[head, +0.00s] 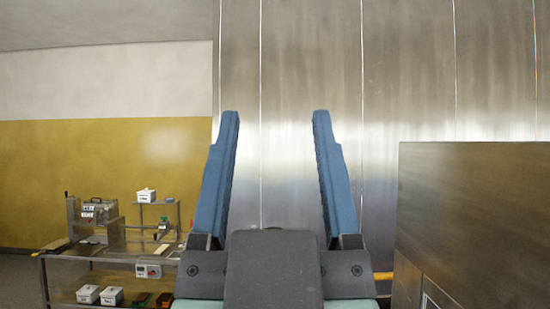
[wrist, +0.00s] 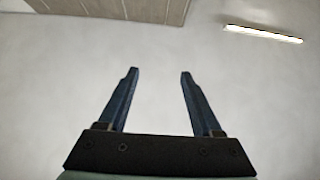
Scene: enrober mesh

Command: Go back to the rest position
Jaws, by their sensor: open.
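My gripper (head: 275,118) stands upright in the middle of the head view. Its two blue fingers are spread wide apart, with nothing between them. It hides part of the steel wall behind it. In the wrist view my gripper (wrist: 158,72) is also open and empty. That view looks up at a pale grey ceiling (wrist: 160,40), with no object near the fingertips.
A metal bench (head: 110,256) at the lower left bears a small machine (head: 97,213) and several white boxes. A large brown-grey cabinet (head: 470,210) stands at the right. A steel panel wall (head: 290,60) fills the back. A ceiling lamp (wrist: 262,33) glows.

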